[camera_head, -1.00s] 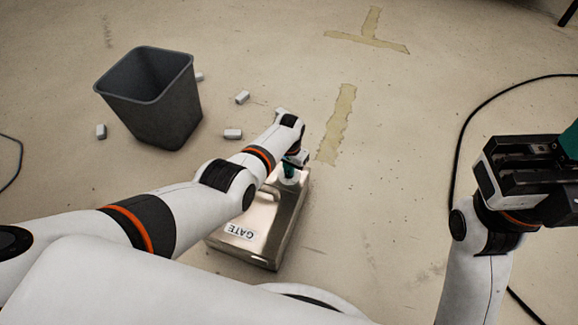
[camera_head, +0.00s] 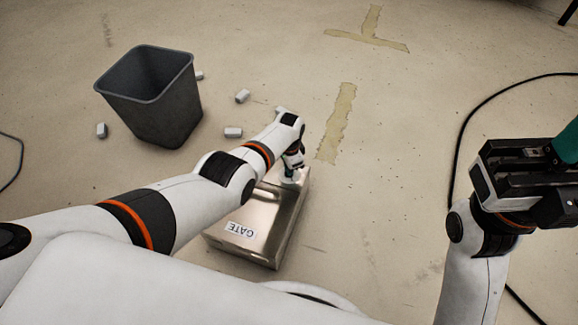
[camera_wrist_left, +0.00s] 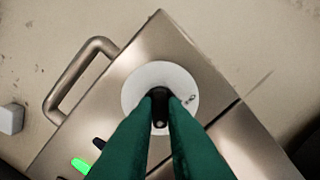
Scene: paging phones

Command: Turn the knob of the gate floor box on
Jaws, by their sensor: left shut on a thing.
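The gate floor box (camera_head: 262,215) is a brushed-metal box on the floor with a GATE label (camera_head: 241,230). In the left wrist view its top carries a white round dial (camera_wrist_left: 135,82) with a black knob (camera_wrist_left: 159,112) at the centre. My left gripper (camera_wrist_left: 160,100) is shut on the knob, with one green finger on each side. In the head view my left gripper (camera_head: 291,174) is at the far end of the box, partly hidden by its wrist. A lit green indicator (camera_wrist_left: 80,164) shows beside a dark one (camera_wrist_left: 100,142). My right gripper (camera_head: 566,150) is cut by the right edge, away from the box.
A metal handle (camera_wrist_left: 72,72) stands along one side of the box. A grey bin (camera_head: 160,105) is at upper left, with several small pale blocks (camera_head: 233,132) around it. A black cable (camera_head: 470,120) curves at right. The floor right of the box is clear.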

